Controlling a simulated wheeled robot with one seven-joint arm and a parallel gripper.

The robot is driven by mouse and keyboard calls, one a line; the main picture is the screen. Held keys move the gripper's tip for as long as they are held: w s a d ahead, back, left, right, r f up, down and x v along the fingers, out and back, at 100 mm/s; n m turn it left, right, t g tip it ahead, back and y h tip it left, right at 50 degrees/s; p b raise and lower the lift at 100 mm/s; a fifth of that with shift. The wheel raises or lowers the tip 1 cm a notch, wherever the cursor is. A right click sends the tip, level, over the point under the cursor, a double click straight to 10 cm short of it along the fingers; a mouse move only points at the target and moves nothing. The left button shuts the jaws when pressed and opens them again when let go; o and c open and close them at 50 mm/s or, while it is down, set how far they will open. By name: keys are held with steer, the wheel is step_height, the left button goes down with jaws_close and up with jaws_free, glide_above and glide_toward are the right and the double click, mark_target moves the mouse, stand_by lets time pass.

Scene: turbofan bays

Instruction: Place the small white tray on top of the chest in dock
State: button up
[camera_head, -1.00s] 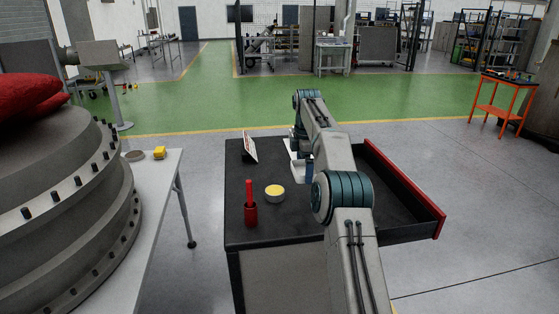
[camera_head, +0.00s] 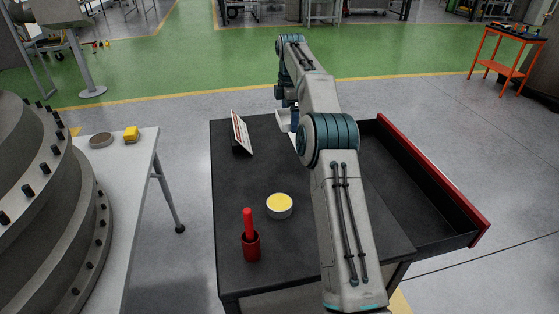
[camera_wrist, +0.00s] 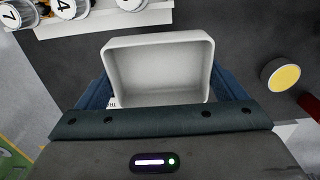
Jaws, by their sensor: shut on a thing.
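The small white tray (camera_wrist: 160,70) is a shallow, rounded rectangular tray. It fills the middle of the wrist view, between the blue fingers of my gripper (camera_wrist: 163,88), which is shut on it. The chest (camera_head: 235,185) has a black top, with a red-fronted drawer (camera_head: 440,190) pulled open at its right. My gripper (camera_head: 288,95) is near the chest's far edge, largely hidden by my arm. A white edge (camera_head: 286,122) shows beside the arm there, partly hidden. I cannot tell whether the tray touches the top.
A yellow-topped round tin (camera_head: 280,205) and a red cup with a red handle (camera_head: 250,245) stand on the near chest top. A tilted white panel (camera_head: 241,132) stands at far left. A pale table (camera_head: 125,185) is left, an orange cart (camera_head: 508,60) far right.

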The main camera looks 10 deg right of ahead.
steer(key=b, duration=0.2)
glide_above(274, 173)
step_height(274, 173, down, 7)
steer(key=shift+w+r, duration=0.15)
steer(key=shift+r, duration=0.05)
steer(key=shift+f+p, duration=0.3)
steer(key=shift+f, duration=1.75)
